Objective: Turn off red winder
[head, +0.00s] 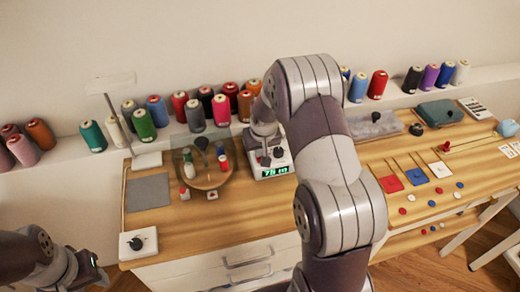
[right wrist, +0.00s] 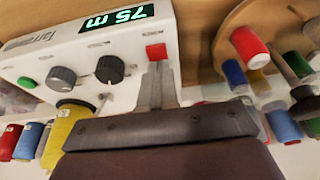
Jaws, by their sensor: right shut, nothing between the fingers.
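The winder (head: 270,172) is a white box on the wooden table in the head view, with a lit green display reading 75 m. In the right wrist view the winder (right wrist: 60,65) shows a red square button (right wrist: 156,52), a green button (right wrist: 26,82) and two knobs, grey and black. My right gripper (head: 265,157) is shut and empty over the winder. In the wrist view its fingertips (right wrist: 157,72) are right at the red button; I cannot tell whether they touch it. My left gripper (head: 92,268) is at the lower left, away from the winder; its jaws are unclear.
A round wooden stand (head: 211,176) with small spools is left of the winder. Thread cones line the shelf behind, including a green one (head: 92,137). A grey pad (head: 148,191) and a white box with a black knob (head: 138,243) are further left. My right arm hides the table's middle.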

